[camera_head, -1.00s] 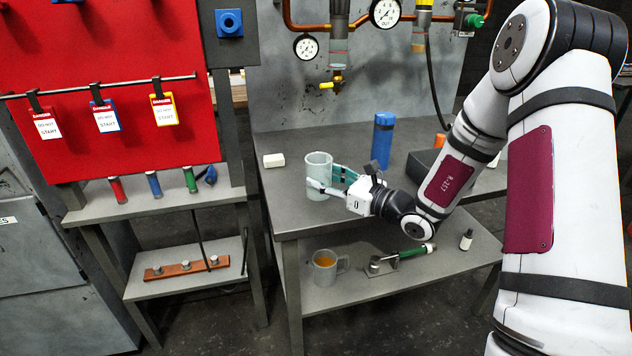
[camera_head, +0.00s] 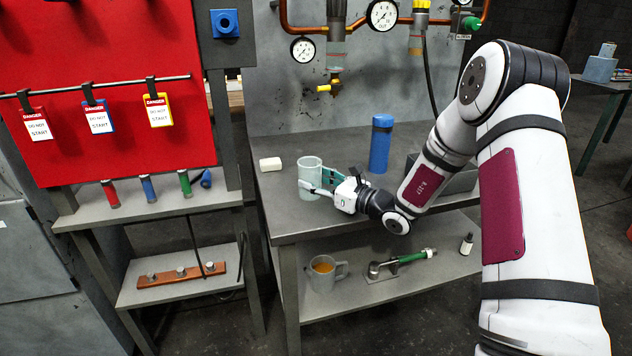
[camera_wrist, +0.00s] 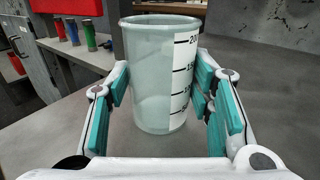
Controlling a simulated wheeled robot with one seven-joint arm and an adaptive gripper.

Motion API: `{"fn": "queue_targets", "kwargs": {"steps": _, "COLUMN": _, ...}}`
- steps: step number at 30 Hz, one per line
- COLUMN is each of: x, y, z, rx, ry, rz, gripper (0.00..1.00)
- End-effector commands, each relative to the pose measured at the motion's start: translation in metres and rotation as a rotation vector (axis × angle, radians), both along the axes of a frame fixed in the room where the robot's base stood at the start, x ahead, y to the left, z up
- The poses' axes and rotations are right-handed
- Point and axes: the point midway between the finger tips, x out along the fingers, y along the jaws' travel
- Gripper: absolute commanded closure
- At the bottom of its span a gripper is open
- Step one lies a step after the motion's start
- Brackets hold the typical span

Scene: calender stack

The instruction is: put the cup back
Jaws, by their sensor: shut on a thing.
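A pale, see-through measuring cup (camera_head: 309,172) with a white marked strip stands upright at the left end of the grey bench top (camera_head: 285,215). My gripper (camera_head: 322,182) reaches it from the right, shut on its sides. In the wrist view the cup (camera_wrist: 152,75) sits upright between the teal finger pads of my gripper (camera_wrist: 162,88). Whether its base touches the bench is hard to tell.
A white block (camera_head: 270,164) lies left of the cup. A blue bottle (camera_head: 381,143) and a dark box (camera_head: 440,175) are behind and right. Gauges and pipes hang above. A tool with a green handle (camera_head: 400,262) and a small bottle (camera_head: 466,244) are on the lower shelf.

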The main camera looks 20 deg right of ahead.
Motion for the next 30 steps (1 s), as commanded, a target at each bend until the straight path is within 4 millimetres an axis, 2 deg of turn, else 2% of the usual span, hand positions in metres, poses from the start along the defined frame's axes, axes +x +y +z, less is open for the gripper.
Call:
{"fn": "queue_targets", "kwargs": {"steps": 4, "x": 0.0, "y": 0.0, "z": -0.003, "rx": 0.001, "ry": 0.001, "rz": 0.0, "gripper": 0.89}}
{"fn": "queue_targets", "kwargs": {"steps": 5, "x": 0.0, "y": 0.0, "z": -0.003, "rx": 0.001, "ry": 0.001, "rz": 0.0, "gripper": 0.48}}
{"fn": "queue_targets", "kwargs": {"steps": 7, "x": 0.0, "y": 0.0, "z": -0.003, "rx": 0.0, "ry": 0.0, "rz": 0.0, "gripper": 0.32}}
{"fn": "queue_targets", "kwargs": {"steps": 20, "x": -0.003, "y": -0.003, "z": 0.001, "rx": 0.0, "ry": 0.001, "rz": -0.002, "gripper": 0.32}}
{"fn": "queue_targets", "kwargs": {"steps": 23, "x": -0.014, "y": -0.011, "z": 0.0, "rx": 0.0, "ry": 0.004, "rz": -0.003, "gripper": 0.32}}
{"fn": "queue_targets", "kwargs": {"steps": 30, "x": -0.054, "y": -0.04, "z": 0.001, "rx": 0.0, "ry": 0.002, "rz": -0.004, "gripper": 0.32}}
